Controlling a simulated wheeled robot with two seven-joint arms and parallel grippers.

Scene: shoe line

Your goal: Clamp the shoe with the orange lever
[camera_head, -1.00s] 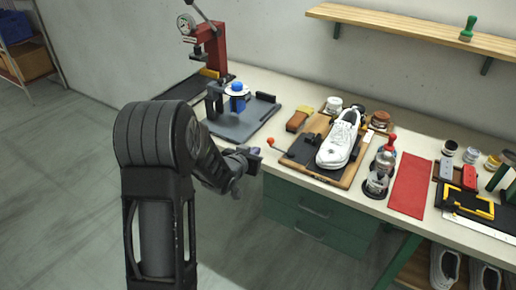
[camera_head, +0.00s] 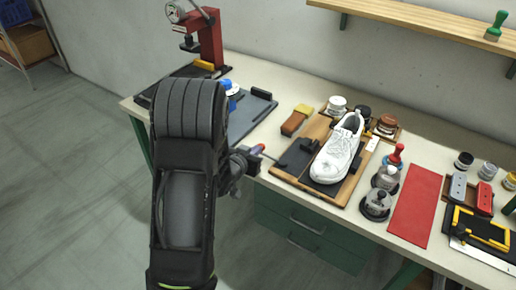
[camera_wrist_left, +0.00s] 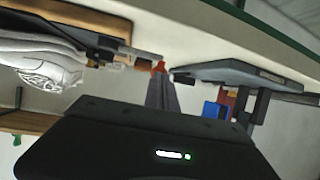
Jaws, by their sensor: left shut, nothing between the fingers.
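The white shoe (camera_head: 338,152) lies on the dark plate of a wooden-framed clamping board (camera_head: 297,180), with a black clamp block (camera_head: 309,145) beside it. It also shows in the left wrist view (camera_wrist_left: 45,66). The orange lever's knob (camera_wrist_left: 158,66) appears just beyond my left fingertips (camera_wrist_left: 162,80); in the head view its thin rod (camera_head: 270,157) points from the board toward my gripper. My left gripper (camera_head: 254,153) is shut and empty at the table's front edge, left of the board. Whether it touches the knob I cannot tell. My right gripper is out of view.
A grey fixture plate (camera_head: 250,112) with a blue part stands behind my left arm, and a red press (camera_head: 210,42) farther back. A brush (camera_head: 296,120) lies behind the board. Jars and a red mat (camera_head: 415,205) are to the right. The floor before the table is clear.

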